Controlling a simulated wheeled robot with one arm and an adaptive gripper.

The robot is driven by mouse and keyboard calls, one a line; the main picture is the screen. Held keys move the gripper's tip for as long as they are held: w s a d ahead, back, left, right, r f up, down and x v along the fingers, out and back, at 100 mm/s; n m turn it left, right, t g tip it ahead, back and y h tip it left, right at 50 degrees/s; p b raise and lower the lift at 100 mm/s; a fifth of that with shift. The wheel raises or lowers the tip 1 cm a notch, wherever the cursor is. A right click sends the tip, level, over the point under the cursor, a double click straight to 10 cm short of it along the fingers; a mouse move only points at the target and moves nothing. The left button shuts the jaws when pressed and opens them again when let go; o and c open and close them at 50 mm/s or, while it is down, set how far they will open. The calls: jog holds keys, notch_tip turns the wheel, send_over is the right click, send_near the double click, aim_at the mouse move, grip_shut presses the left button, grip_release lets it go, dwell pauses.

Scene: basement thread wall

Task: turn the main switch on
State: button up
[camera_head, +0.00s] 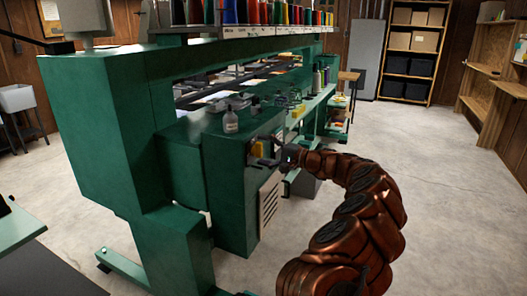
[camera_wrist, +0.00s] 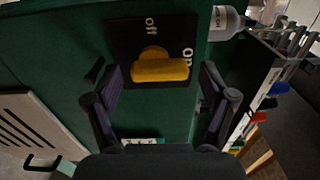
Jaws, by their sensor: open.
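The main switch is a yellow handle (camera_wrist: 160,71) on a black plate (camera_wrist: 122,40) marked "off" and "on", fixed to the green machine. In the wrist view the handle's bar lies crosswise, its right end close to the "on" mark; which setting it is at I cannot tell. The switch (camera_head: 258,147) shows small in the head view, partly hidden by my gripper. My gripper (camera_wrist: 162,92) is open, with one finger to each side below the handle in the wrist view; neither finger visibly touches it. In the head view my gripper (camera_head: 272,155) is at the machine's end panel.
A bottle (camera_head: 230,121) stands on the green machine (camera_head: 105,120) above the switch; it also shows in the wrist view (camera_wrist: 224,22). A vented pale panel (camera_head: 269,203) is below. Thread cones (camera_head: 245,12) line the top rack. The floor to the right (camera_head: 440,180) is clear.

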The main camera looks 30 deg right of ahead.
jog(key=v, duration=1.2)
dwell(0.8)
